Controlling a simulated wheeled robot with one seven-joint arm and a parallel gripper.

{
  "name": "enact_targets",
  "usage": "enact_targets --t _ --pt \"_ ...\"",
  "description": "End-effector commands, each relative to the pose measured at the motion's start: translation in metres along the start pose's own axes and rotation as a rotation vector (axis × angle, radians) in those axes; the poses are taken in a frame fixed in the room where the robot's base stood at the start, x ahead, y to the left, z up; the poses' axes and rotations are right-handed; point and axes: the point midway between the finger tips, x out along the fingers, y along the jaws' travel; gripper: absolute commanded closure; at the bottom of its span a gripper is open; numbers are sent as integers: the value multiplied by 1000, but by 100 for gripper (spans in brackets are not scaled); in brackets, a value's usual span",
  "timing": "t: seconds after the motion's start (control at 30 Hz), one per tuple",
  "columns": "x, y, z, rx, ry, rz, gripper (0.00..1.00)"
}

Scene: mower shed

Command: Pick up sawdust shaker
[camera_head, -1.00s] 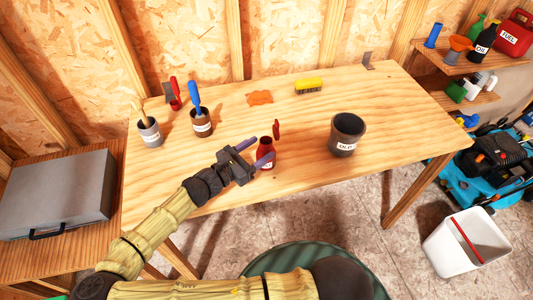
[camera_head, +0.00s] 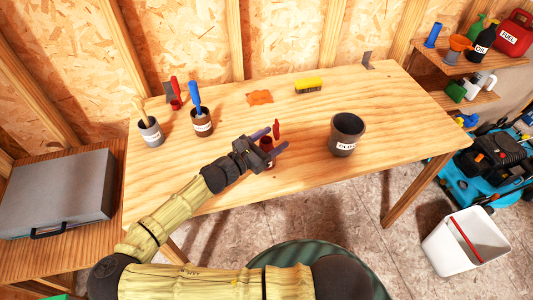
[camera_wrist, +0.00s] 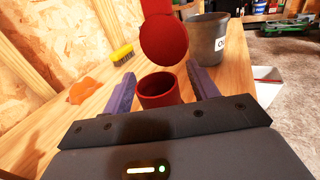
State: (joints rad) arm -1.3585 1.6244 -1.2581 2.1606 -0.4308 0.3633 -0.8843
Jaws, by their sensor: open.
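The likely sawdust shaker is a small red cup (camera_head: 266,143) near the table's front edge. In the wrist view the red cup (camera_wrist: 158,97) is open at the top. A round red piece (camera_wrist: 164,40) rises behind and above its rim; in the head view this red piece (camera_head: 277,128) looks like a raised lid, but I cannot tell how it joins. My gripper (camera_head: 274,140) is open, its purple fingers on either side of the cup. In the wrist view my gripper (camera_wrist: 163,88) shows no clear finger contact. My gripper partly hides the cup in the head view.
A dark labelled pot (camera_head: 346,133) stands right of the cup. A yellow brush (camera_head: 308,86) and orange cloth (camera_head: 260,97) lie behind. The table between is clear.

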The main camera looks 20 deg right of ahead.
Motion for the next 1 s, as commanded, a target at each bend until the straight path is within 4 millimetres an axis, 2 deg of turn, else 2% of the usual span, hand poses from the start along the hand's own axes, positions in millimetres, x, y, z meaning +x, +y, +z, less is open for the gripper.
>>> enact_targets --t 0.3,0.5,0.57,1.0 --pt "0 0 0 0 0 0 41" --pt "0 0 0 0 0 0 80" --pt "0 0 0 0 0 0 89" --pt "0 0 2 0 0 0 89"
